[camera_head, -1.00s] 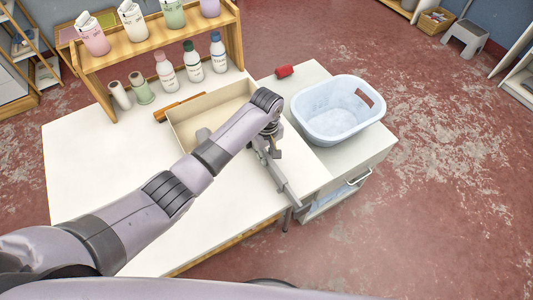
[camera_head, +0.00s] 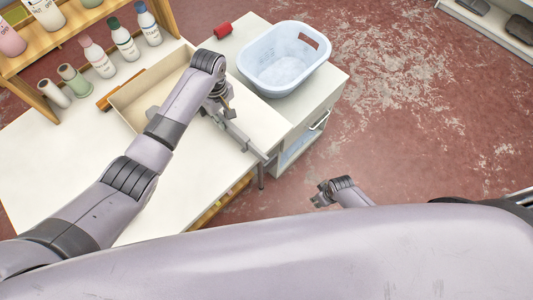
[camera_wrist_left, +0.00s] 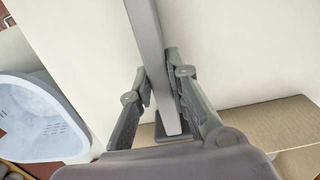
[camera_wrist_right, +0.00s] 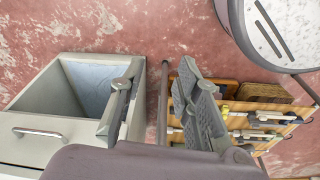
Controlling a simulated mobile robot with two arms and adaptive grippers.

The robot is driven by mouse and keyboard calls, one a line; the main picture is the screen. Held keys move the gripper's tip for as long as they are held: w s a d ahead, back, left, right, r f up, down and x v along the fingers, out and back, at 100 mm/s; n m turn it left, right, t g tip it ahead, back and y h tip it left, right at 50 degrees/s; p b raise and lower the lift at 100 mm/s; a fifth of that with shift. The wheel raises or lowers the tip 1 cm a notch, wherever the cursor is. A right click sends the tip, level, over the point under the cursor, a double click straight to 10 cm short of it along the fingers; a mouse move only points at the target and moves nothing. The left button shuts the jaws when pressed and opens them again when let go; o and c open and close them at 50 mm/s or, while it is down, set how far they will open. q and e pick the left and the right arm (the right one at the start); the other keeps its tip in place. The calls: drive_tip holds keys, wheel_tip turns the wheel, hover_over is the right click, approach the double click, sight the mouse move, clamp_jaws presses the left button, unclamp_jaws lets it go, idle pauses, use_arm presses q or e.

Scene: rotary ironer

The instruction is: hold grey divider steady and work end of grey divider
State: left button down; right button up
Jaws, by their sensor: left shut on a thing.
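The grey divider (camera_head: 245,139) is a long thin bar above the white table, its near end reaching the table's right edge. My left gripper (camera_head: 222,108) is shut on it near its far end. In the left wrist view the divider (camera_wrist_left: 150,50) runs up between the two fingers (camera_wrist_left: 162,95), away from the gripper. My right gripper (camera_head: 318,194) is over the red floor, right of the table and apart from the divider. In the right wrist view its fingers (camera_wrist_right: 155,95) are spread with nothing between them.
An open beige box (camera_head: 124,101) lies behind my left arm. A pale blue basket (camera_head: 262,72) and a red roll (camera_head: 222,31) stand on the side cabinet. Bottles and a wooden shelf (camera_head: 60,47) line the back. An open drawer (camera_wrist_right: 35,112) shows below my right gripper.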

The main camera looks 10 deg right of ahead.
drive_tip(key=w+a+r+n+y, duration=0.1)
drive_tip(key=w+a+r+n, duration=0.15)
drive_tip(key=w+r, duration=0.65)
drive_tip(key=w+a+r+n+y, duration=0.15)
drive_tip(key=w+r+n, duration=0.25)
drive_tip(key=w+r, duration=0.5)
wheel_tip(320, 180, up, 21)
drive_tip(key=n+g, duration=0.4)
drive_tip(key=n, duration=1)
hover_over(270, 158)
drive_tip(key=w+d, duration=0.2)
drive_tip(key=d, duration=0.2)
drive_tip(key=shift+m+y, duration=0.25)
drive_tip(key=shift+y, duration=0.1)
drive_tip(key=x, duration=1.2)
drive_tip(key=shift+w+a+f, duration=0.1)
drive_tip(key=shift+f, duration=0.05)
drive_tip(key=shift+c, duration=0.6)
clamp_jaws()
drive_tip(key=shift+w, duration=0.1)
